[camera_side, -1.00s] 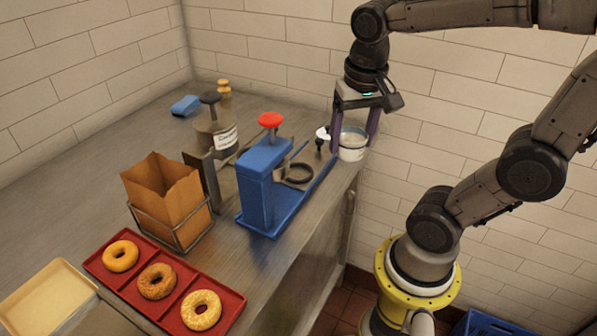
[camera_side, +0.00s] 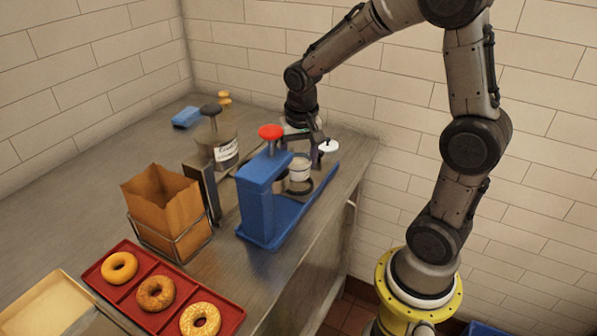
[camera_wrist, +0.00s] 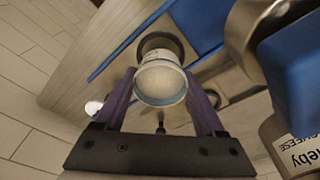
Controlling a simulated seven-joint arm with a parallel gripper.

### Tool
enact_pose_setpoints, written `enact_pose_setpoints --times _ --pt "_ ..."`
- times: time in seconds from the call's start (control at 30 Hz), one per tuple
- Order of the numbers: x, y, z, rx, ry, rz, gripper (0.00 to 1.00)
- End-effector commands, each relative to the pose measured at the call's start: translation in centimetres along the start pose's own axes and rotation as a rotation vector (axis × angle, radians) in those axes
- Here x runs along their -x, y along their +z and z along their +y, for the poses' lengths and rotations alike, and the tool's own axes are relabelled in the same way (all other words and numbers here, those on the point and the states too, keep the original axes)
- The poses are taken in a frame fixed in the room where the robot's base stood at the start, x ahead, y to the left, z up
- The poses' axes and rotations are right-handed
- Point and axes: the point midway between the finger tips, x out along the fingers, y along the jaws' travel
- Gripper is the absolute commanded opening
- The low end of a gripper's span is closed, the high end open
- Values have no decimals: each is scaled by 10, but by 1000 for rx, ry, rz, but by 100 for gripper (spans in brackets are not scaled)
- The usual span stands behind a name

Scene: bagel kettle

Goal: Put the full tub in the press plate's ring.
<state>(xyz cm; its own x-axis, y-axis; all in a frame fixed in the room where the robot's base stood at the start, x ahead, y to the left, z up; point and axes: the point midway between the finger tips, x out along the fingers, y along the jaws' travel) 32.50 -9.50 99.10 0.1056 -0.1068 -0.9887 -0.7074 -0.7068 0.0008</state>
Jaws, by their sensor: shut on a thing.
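The full tub (camera_side: 300,170), a small white cup with pale contents, is held upright between the fingers of my gripper (camera_side: 303,158). It also shows in the wrist view, where its filled top (camera_wrist: 160,83) lies between the two purple fingers. The blue press (camera_side: 262,190) with a red knob stands to the left of it, its base plate (camera_side: 300,212) running beneath. A dark ring (camera_wrist: 153,41) shows around or just behind the tub's lower end in the wrist view. I cannot tell whether the tub's base is inside the ring or above it.
A white-topped knob (camera_side: 329,147) stands close to the right of my gripper. A labelled canister (camera_side: 222,148), paper bag in a wire holder (camera_side: 166,207) and red bagel tray (camera_side: 128,287) are to the left. The counter's edge is near the plate.

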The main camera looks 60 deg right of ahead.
Motion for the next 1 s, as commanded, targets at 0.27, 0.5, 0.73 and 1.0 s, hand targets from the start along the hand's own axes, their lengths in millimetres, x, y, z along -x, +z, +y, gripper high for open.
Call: enact_pose_setpoints --times 0.27,0.5,0.73,1.0 --pt "-30 5 0 0 1 -1 12" --pt "-30 4 0 0 0 0 12" --pt "-36 6 0 0 1 -1 12" --pt "-40 7 1 1 4 -6 100"
